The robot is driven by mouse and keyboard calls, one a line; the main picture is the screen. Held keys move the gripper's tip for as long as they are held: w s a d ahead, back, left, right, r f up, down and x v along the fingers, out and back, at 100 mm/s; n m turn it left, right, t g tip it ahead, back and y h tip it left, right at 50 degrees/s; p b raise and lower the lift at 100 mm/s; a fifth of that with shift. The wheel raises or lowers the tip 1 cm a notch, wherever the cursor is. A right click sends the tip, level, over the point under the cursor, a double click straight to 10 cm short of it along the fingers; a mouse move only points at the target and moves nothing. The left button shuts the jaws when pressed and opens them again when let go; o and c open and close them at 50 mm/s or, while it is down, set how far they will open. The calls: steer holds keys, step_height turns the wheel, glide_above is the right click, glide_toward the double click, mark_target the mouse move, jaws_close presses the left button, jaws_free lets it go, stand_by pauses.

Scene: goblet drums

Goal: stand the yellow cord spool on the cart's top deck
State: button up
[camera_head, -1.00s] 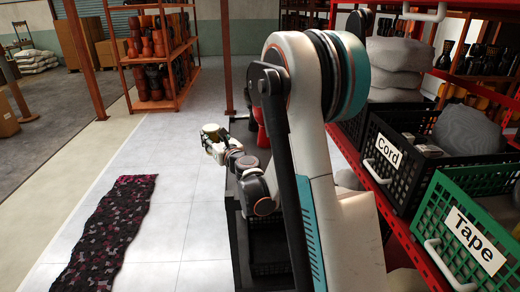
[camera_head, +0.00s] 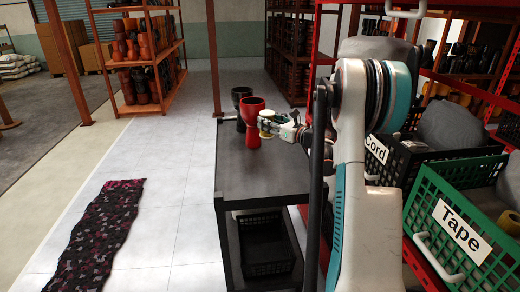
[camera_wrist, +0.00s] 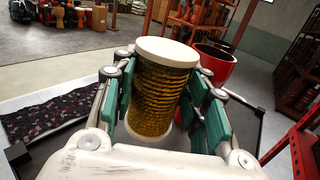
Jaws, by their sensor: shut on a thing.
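The yellow cord spool (camera_wrist: 160,88) has white end discs and stands upright between my gripper's teal-padded fingers in the wrist view. My gripper (camera_head: 270,124) is shut on the spool (camera_head: 265,120), over the far part of the cart's dark top deck (camera_head: 265,178). The deck also shows around the spool in the wrist view. The spool is just right of a red goblet drum (camera_head: 252,122). I cannot tell whether the spool's bottom touches the deck.
A black drum (camera_head: 240,98) stands behind the red one on the deck. The deck's near part is bare. A black crate (camera_head: 266,242) sits on the lower shelf. Red shelving with a "Cord" crate (camera_head: 400,160) and a green "Tape" crate (camera_head: 455,215) is at right.

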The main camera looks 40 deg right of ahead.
steer(key=shift+s+n+y, duration=0.4)
steer(key=shift+n+y, duration=0.2)
steer(key=shift+y, duration=0.4)
steer(key=shift+s+f, duration=0.1)
steer(key=shift+f, duration=0.15)
steer(key=b, duration=0.6)
glide_above(270, 178)
steer(key=shift+g+y, duration=0.3)
steer(key=f, duration=1.9)
steer(key=shift+s+a+f, duration=0.1)
steer(key=shift+a+f, duration=0.1)
steer(key=shift+f, duration=0.05)
steer(key=shift+f, duration=0.2)
steer(key=o, duration=1.1)
steer(key=shift+r, duration=0.15)
